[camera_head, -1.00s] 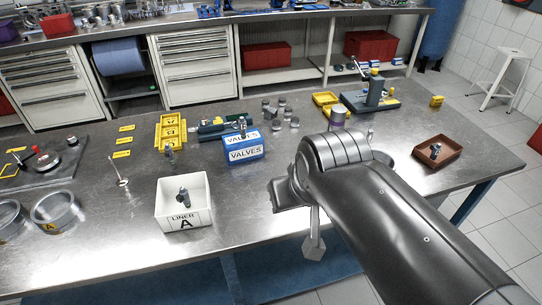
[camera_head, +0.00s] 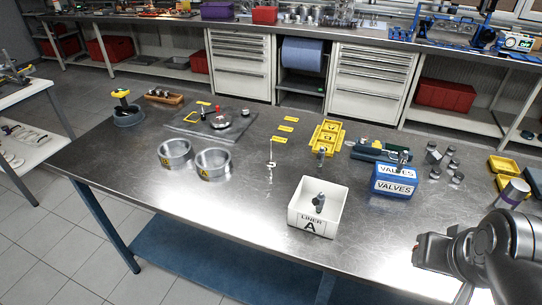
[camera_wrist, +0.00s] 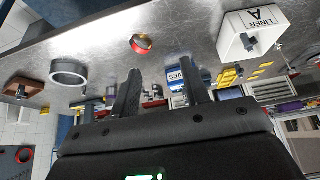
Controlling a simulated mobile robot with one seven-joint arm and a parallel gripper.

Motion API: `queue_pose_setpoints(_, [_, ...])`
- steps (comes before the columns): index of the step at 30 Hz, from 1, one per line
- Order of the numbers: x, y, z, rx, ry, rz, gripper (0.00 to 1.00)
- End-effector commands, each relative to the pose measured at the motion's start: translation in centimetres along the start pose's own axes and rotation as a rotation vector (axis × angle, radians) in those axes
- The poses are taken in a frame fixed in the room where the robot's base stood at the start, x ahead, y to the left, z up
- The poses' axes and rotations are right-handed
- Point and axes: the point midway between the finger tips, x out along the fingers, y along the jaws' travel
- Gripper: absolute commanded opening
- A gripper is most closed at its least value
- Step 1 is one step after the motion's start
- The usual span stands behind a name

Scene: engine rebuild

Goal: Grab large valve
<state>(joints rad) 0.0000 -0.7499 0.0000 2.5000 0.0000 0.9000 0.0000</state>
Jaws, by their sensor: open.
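A thin metal valve-like piece (camera_head: 271,158) stands on the table left of the white LINER A bin; I cannot tell its size class for sure. A blue box labelled VALVES (camera_head: 396,182) stands right of the bin, with a small dark metal piece (camera_head: 403,159) at its top. The box also shows in the wrist view (camera_wrist: 176,77), between my fingers in the picture but farther away. My gripper (camera_wrist: 163,88) is open and empty. In the head view, my arm is at the lower right, apart from these things, and the fingertips are unclear.
The white LINER A bin (camera_head: 313,232) holds a small metal part. Two metal rings (camera_head: 213,164) stand at the left, near a dark plate (camera_head: 212,125) with parts. Yellow trays (camera_head: 327,137) and small metal cylinders (camera_head: 434,172) lie farther back. The front left table top is clear.

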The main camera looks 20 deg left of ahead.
Motion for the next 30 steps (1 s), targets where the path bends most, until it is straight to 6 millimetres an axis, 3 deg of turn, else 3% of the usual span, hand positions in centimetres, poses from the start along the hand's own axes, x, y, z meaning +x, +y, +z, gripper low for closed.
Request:
queue_pose_setpoints(8, [0.0,0.0,0.0,0.0,0.0,0.0,0.42])
queue_pose_setpoints(12, [0.0,0.0,0.0,0.0,0.0,0.0,0.33])
queue_pose_setpoints(20, [0.1,-0.1,-0.2,-0.002,0.003,-0.002,0.32])
queue_pose_setpoints(25, [1.1,-1.5,-3.5,-0.042,0.06,-0.029,0.32])
queue_pose_setpoints(30, [3.2,-5.2,-10.1,-0.118,0.191,-0.088,0.32])
